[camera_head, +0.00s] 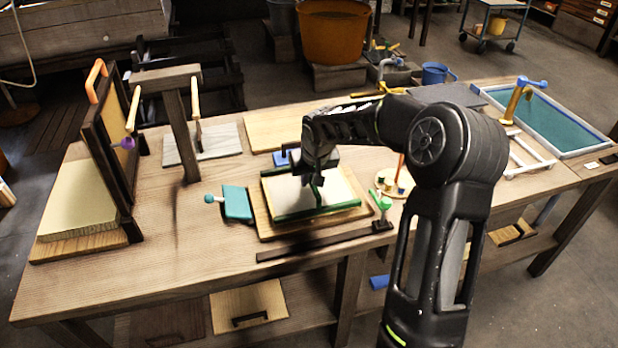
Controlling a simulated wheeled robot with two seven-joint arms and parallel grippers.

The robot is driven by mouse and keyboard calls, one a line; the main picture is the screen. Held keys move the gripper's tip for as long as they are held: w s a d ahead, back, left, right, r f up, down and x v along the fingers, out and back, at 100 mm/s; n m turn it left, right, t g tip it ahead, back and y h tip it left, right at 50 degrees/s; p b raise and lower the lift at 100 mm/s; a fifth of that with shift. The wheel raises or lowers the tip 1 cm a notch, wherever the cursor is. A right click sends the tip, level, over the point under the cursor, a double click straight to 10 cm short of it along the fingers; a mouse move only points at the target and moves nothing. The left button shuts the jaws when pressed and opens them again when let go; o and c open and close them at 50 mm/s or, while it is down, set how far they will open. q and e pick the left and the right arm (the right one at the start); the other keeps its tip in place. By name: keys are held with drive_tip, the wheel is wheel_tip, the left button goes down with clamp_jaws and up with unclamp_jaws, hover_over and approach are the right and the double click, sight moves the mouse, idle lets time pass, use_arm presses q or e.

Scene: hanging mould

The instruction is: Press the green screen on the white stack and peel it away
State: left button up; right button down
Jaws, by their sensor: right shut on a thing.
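The green screen (318,211) lies over the white stack (342,186), its green front edge along the stack's near side. The white stack sits on a wooden board (358,213) near the middle of the bench. My right gripper (316,184) reaches in from the right, points down over the screen and is shut on a green part of it. The fingers and arm hide the back of the screen and part of the stack. I cannot tell whether the screen touches the stack everywhere. My left gripper is not in view.
A teal paddle (237,202) lies left of the board. A dark bar (318,242) lies along the front edge. A green clamp (381,202) stands at the board's right. An upright dark frame (106,135) and a wooden post (181,120) stand at left. A teal-filled tray (552,120) is at right.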

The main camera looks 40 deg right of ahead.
drive_tip(key=shift+s+a+f, duration=0.1)
drive_tip(key=shift+s+f, duration=0.1)
drive_tip(key=shift+w+r+p, duration=0.2)
drive_tip(key=shift+r+p, duration=0.6)
drive_tip(key=shift+r, duration=0.55)
drive_tip(key=shift+r+p, duration=2.15)
drive_tip(key=shift+r, duration=1.4)
